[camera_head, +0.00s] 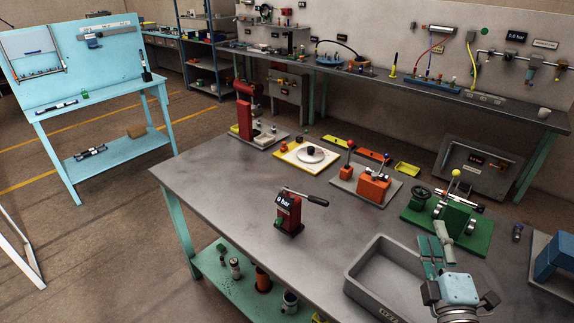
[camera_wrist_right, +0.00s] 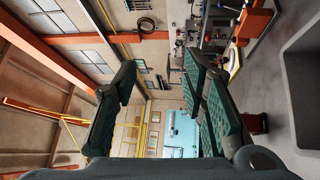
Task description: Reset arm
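My right gripper (camera_head: 437,248) is over the front right of the grey workbench (camera_head: 235,195), beside the grey tray (camera_head: 375,265), with its wrist at the bottom edge of the head view. In the right wrist view its two green-padded fingers (camera_wrist_right: 155,95) stand wide apart with nothing between them. That view looks sideways across the room, past the tray's dark wall at the right. My left arm and gripper do not show in the head view.
A green fixture with a handwheel (camera_head: 465,225) stands just behind my right gripper. A red pump marked 0 bar (camera_head: 290,215) stands left of the tray. Orange valve blocks (camera_head: 373,188) and a blue block (camera_head: 555,257) are also on the bench. The bench's left part is clear.

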